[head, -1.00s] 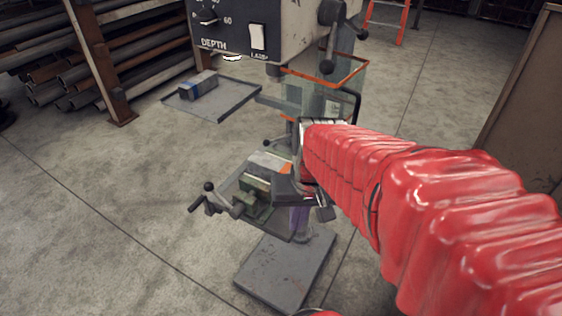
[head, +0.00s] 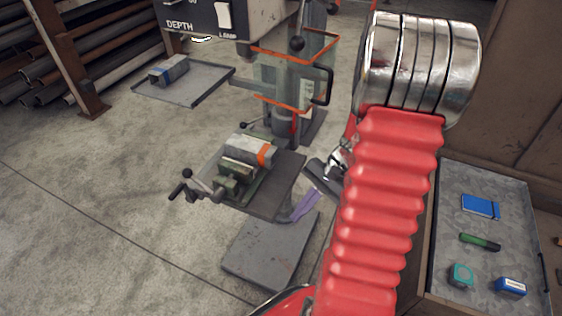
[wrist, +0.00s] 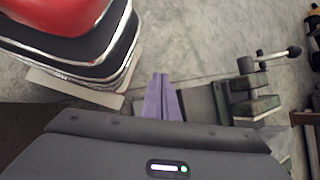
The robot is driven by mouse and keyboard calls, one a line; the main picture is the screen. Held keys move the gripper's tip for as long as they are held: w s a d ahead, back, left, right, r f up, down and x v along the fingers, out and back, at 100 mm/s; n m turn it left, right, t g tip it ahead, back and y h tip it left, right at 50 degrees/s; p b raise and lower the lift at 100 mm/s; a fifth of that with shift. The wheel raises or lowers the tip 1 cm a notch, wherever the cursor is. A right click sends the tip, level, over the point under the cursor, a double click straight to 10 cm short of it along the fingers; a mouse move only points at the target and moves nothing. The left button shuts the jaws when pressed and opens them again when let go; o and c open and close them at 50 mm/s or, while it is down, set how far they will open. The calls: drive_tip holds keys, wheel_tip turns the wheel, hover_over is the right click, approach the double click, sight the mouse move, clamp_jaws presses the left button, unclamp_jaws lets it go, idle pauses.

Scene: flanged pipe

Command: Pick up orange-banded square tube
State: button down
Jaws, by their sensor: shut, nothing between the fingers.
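The orange-banded square tube (head: 247,151) is grey, with an orange band near its right end. It lies across the green vise (head: 229,183) on the drill press table (head: 285,180). My gripper (head: 298,217) has purple fingers and is shut and empty. It points down to the right of the table, apart from the tube. In the wrist view my closed fingers (wrist: 162,80) point away from the camera, and part of the vise (wrist: 250,98) shows to their right. I cannot make out the tube in that view.
A blue-banded tube (head: 169,70) lies on a grey side tray (head: 205,88). The drill press guard (head: 290,75) rises behind the vise. Vise handles (head: 178,190) stick out left. A bench (head: 450,215) with small items stands at right.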

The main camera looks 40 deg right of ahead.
sight(275, 159)
drive_tip(key=w+d+f+m+t, duration=0.2)
drive_tip(key=w+d+m+t, duration=0.2)
drive_tip(key=d+m+t, duration=0.3)
drive_tip(key=w+d+f+m+t+y, duration=0.1)
drive_tip(key=w+d+m+t, duration=0.4)
drive_tip(key=d, duration=0.5)
drive_tip(key=f+m+t, duration=0.1)
drive_tip(key=m+t, duration=0.1)
drive_tip(key=m, duration=0.1)
drive_tip(key=shift+f+t, duration=0.3)
drive_tip(key=shift+w+a, duration=0.1)
drive_tip(key=shift+a, duration=0.05)
drive_tip(key=x, duration=1.3)
drive_tip(key=shift+w+a, duration=0.25)
drive_tip(key=shift+a, duration=0.1)
drive_tip(key=shift+w+d, duration=0.1)
